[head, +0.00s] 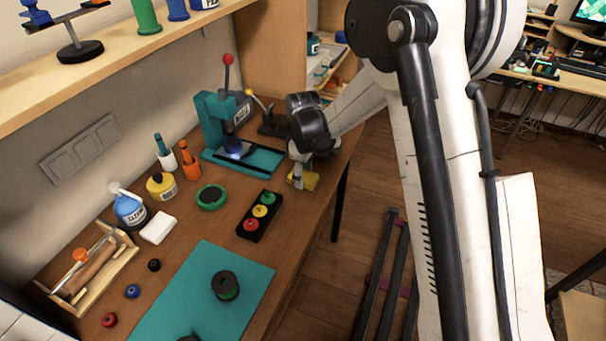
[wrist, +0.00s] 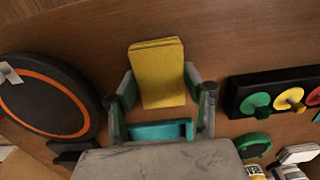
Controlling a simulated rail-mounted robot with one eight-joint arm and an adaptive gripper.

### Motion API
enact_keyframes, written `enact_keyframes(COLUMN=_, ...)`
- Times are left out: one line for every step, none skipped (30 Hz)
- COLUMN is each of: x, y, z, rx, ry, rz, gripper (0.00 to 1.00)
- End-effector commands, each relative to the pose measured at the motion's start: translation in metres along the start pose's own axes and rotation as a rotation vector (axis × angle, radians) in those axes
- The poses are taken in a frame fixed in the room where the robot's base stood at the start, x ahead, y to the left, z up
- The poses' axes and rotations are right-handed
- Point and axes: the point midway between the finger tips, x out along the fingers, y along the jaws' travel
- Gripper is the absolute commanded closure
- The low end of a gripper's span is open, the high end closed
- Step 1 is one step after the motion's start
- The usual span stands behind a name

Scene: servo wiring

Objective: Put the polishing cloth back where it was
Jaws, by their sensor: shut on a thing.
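The yellow polishing cloth (head: 307,181) is a folded block near the right front edge of the brown workbench, seen in the head view. It also shows in the wrist view (wrist: 157,74), between the two fingers. My gripper (head: 298,174) is shut on it, with a finger on each side, as the wrist view also shows (wrist: 160,88). The cloth is at or just above the bench top; I cannot tell if it touches. My gripper partly hides the cloth in the head view.
A black box with red, yellow and green buttons (head: 259,216) stands left of my gripper. The teal press (head: 216,118) is behind it. A black disc with an orange ring (wrist: 45,95) is at left in the wrist view. The teal mat (head: 190,295) lies in front.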

Motion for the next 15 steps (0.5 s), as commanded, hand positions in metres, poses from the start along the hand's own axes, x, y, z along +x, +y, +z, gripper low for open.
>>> enact_keyframes(x=0.0002, y=0.0, z=0.0, rx=0.0, ry=0.0, rz=0.0, gripper=0.8)
enact_keyframes(x=0.0008, y=0.0, z=0.0, rx=0.0, ry=0.0, rz=0.0, gripper=0.8)
enact_keyframes(x=0.002, y=0.0, z=-0.0001, rx=0.0, ry=0.0, rz=0.0, gripper=0.8)
enact_keyframes(x=0.003, y=0.0, z=-0.0001, rx=0.0, ry=0.0, rz=0.0, gripper=0.8)
enact_keyframes(x=0.0038, y=0.0, z=-0.0001, rx=0.0, ry=0.0, rz=0.0, gripper=0.8)
enact_keyframes(x=0.0047, y=0.0, z=-0.0001, rx=0.0, ry=0.0, rz=0.0, gripper=0.8)
enact_keyframes(x=0.0037, y=0.0, z=-0.0001, rx=0.0, ry=0.0, rz=0.0, gripper=0.51)
enact_keyframes(x=0.0034, y=0.0, z=-0.0001, rx=0.0, ry=0.0, rz=0.0, gripper=0.47)
enact_keyframes(x=0.0032, y=0.0, z=-0.0001, rx=0.0, ry=0.0, rz=0.0, gripper=0.42)
enact_keyframes(x=0.0031, y=0.0, z=-0.0001, rx=0.0, ry=0.0, rz=0.0, gripper=0.38)
enact_keyframes(x=0.0031, y=0.0, z=-0.0001, rx=0.0, ry=0.0, rz=0.0, gripper=0.36)
enact_keyframes(x=0.0031, y=0.0, z=-0.0001, rx=0.0, ry=0.0, rz=0.0, gripper=0.36)
enact_keyframes(x=0.003, y=0.0, z=-0.0001, rx=0.0, ry=0.0, rz=0.0, gripper=0.36)
enact_keyframes(x=0.003, y=0.0, z=-0.0001, rx=0.0, ry=0.0, rz=0.0, gripper=0.36)
enact_keyframes(x=0.003, y=0.0, z=-0.0001, rx=0.0, ry=0.0, rz=0.0, gripper=0.36)
